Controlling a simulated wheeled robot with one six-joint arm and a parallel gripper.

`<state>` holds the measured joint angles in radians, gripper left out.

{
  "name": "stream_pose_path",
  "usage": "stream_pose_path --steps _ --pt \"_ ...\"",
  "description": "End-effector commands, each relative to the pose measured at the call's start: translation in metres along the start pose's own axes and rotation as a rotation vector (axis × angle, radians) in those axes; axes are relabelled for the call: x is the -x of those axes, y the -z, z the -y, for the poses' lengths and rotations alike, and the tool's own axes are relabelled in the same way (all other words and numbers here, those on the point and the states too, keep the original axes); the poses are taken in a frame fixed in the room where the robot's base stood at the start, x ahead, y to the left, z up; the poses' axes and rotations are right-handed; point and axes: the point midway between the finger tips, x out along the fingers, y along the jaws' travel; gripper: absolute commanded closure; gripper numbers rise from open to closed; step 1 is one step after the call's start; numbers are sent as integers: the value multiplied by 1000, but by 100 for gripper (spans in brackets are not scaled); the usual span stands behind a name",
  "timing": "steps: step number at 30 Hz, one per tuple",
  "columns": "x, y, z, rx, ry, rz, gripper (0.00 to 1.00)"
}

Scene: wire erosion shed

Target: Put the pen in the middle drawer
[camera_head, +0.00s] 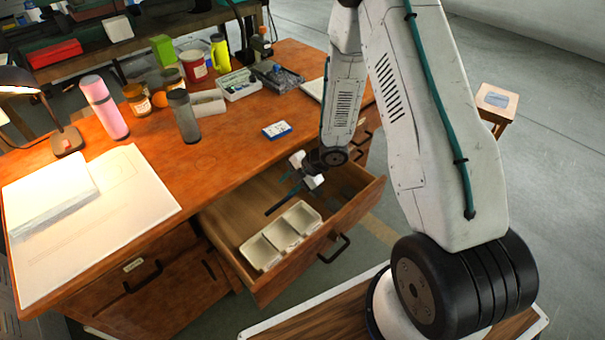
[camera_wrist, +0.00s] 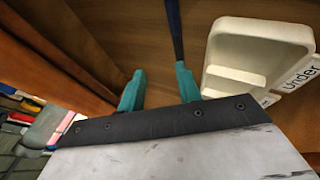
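The pen (camera_head: 283,201) is a thin dark stick over the floor of the open drawer (camera_head: 226,214), behind the white tray. In the wrist view the dark blue pen (camera_wrist: 175,28) runs from the top edge to my right fingertip. Whether it touches the drawer floor is unclear. My gripper (camera_head: 292,183) is low over the drawer. Its teal fingers (camera_wrist: 160,88) stand apart, with bare wood showing between them; the pen's near end is hidden by the right finger. The open drawer is between the left drawer (camera_head: 145,282) and the handles further right.
A white compartment tray (camera_head: 282,236) sits in the drawer; it also shows in the wrist view (camera_wrist: 216,58), beside a label reading "Under" (camera_wrist: 300,74). The desk top (camera_head: 225,151) holds a blue-white box (camera_head: 277,130), a grey bottle (camera_head: 184,118) and papers. A stool (camera_head: 496,101) stands at right.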

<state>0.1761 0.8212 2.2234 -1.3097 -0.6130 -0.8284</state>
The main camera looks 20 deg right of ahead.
Motion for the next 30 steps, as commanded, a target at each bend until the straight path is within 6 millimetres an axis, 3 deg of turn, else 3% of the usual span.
stream_pose_path --steps 12,20,23,26,30 --pt "92 -1 0 0 -3 4 66" --pt "118 -2 -2 -6 -3 16 66" --pt "133 -9 -17 -37 -19 99 66" --pt "164 -22 -43 -122 -58 264 66" --pt "233 -29 -77 -337 -150 535 66"
